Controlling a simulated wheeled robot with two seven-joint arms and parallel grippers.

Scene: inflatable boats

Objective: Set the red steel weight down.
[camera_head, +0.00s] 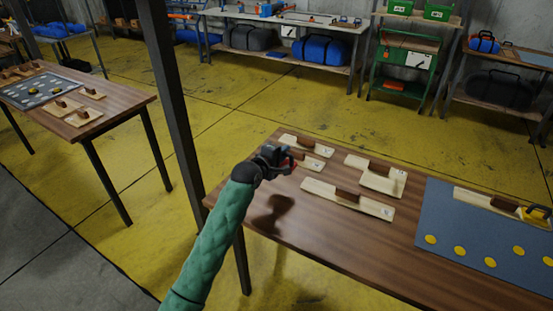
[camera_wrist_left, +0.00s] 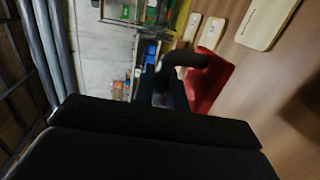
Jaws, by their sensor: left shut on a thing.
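My left gripper (camera_head: 278,160) comes in from the left on a green-sleeved arm, over the left end of the wooden table (camera_head: 330,238). It is shut on the red steel weight (camera_head: 294,166), which is mostly hidden behind the gripper in the head view. In the left wrist view the red weight (camera_wrist_left: 210,84) shows with its dark handle (camera_wrist_left: 186,61) at the dark jaws. A shadow lies on the table below the gripper, apart from it, so the weight looks held above the top. My right gripper is not in view.
Pale wooden boards with brown blocks (camera_head: 347,196) lie near and behind the weight. A blue-grey mat (camera_head: 445,215) with yellow discs and a yellow weight (camera_head: 538,214) covers the right side. A dark post (camera_head: 178,95) stands left. Bare tabletop lies in front.

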